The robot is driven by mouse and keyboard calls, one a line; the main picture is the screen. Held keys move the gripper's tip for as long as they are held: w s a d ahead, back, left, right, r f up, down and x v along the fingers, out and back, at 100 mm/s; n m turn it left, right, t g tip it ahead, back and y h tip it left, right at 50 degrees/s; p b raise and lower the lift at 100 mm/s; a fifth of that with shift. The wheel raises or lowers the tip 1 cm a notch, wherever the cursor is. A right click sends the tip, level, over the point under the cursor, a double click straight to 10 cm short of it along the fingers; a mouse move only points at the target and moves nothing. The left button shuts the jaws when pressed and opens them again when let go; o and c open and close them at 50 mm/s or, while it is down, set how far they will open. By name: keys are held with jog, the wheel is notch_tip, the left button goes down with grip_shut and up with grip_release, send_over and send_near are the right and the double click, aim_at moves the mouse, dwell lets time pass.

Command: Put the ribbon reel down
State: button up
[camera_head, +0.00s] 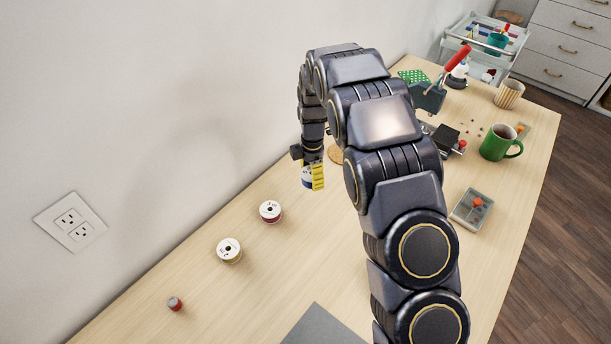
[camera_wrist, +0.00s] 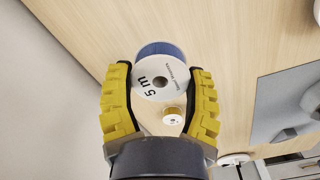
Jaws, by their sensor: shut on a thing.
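My gripper (camera_head: 313,181) has yellow ribbed fingers, and it is shut on a ribbon reel (camera_head: 306,182) above the table near the wall. In the wrist view the reel (camera_wrist: 152,78) shows a white printed face with "5 m" and a blue band along its far side. It sits between the two fingers (camera_wrist: 160,82). In the head view much of the reel is hidden by a finger. I cannot tell how far its lower edge is from the wooden table (camera_head: 300,250).
Two white-faced reels, one with a red side (camera_head: 270,211) and one with a yellowish side (camera_head: 229,250), stand nearer the front. A green mug (camera_head: 500,143) and a grey tray (camera_head: 470,208) are at right. Bare wood surrounds the reels.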

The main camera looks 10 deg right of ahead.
jog(key=w+f, duration=0.4)
jog(key=w, duration=0.1)
jog(key=w+f, duration=0.3)
jog(key=shift+a, duration=0.3)
jog(key=shift+w+f, duration=0.2)
jog(key=shift+f, duration=1.55)
jog(key=shift+f, duration=0.15)
jog(key=o, duration=1)
